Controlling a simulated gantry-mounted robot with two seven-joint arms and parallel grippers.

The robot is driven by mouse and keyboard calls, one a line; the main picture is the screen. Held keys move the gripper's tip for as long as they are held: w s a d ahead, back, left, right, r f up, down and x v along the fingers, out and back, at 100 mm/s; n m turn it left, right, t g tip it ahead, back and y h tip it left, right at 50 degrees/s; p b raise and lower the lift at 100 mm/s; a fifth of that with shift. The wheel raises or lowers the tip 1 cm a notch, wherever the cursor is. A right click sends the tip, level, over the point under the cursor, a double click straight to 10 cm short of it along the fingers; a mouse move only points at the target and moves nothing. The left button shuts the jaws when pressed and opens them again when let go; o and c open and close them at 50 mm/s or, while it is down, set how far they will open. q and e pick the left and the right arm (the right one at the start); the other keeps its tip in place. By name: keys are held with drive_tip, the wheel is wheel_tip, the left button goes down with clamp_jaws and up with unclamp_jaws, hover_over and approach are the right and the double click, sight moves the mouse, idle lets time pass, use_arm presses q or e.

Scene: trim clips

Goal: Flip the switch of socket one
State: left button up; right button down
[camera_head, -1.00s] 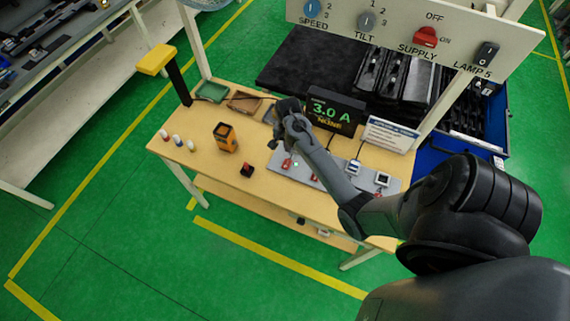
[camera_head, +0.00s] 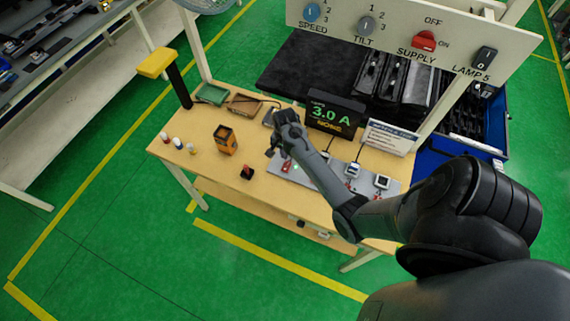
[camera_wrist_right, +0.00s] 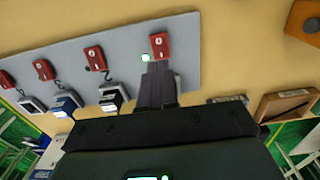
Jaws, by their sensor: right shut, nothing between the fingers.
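The grey socket board (camera_head: 312,178) lies on the wooden table, with a row of red switches along one edge. The end switch (camera_head: 287,166) is at the left of the row in the head view and at the right in the right wrist view (camera_wrist_right: 160,46). A small green light (camera_wrist_right: 146,57) glows beside it. My right gripper (camera_head: 272,152) is shut and empty over this end of the board. In the right wrist view its fingertips (camera_wrist_right: 158,66) are just beside the switch; I cannot tell whether they touch. The socket behind the fingers is partly hidden. Socket numbers are unreadable.
Other red switches (camera_wrist_right: 95,58) and white-and-dark plugs (camera_wrist_right: 67,104) share the board. A display reading 3.0 A (camera_head: 335,113) and a sign (camera_head: 390,137) stand behind it. An orange device (camera_head: 225,140) and a red-black object (camera_head: 247,172) stand left on the table.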

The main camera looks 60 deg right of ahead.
sight(285, 168)
wheel_tip(285, 168, down, 9)
drive_tip(key=shift+f, duration=0.1)
use_arm(q)
drive_tip(key=shift+d+r, duration=0.15)
drive_tip(key=shift+r, duration=0.1)
idle(0.3)
